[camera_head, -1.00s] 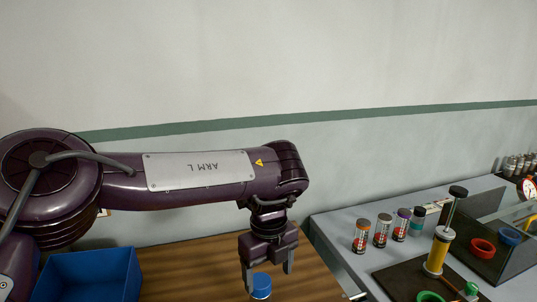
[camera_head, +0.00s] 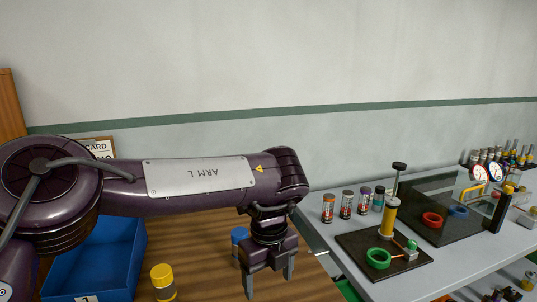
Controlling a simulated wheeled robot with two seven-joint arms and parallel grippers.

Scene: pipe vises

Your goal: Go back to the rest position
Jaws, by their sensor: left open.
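My left gripper (camera_head: 269,284) hangs at the end of my left arm, pointing down over the wooden table (camera_head: 195,245). Its two fingers are apart, with nothing visible between them. A blue-capped container (camera_head: 239,236) stands just behind and left of the gripper, partly hidden by it. A yellow-capped container (camera_head: 162,276) stands farther left on the wood. My right gripper is not in view.
A blue bin (camera_head: 112,262) stands at the left, partly behind my arm. On the grey bench (camera_head: 400,285) at the right are several small capped bottles (camera_head: 346,204), a dark board with a yellow cylinder (camera_head: 389,218) and green ring (camera_head: 378,258), and a clear-walled tray (camera_head: 436,238).

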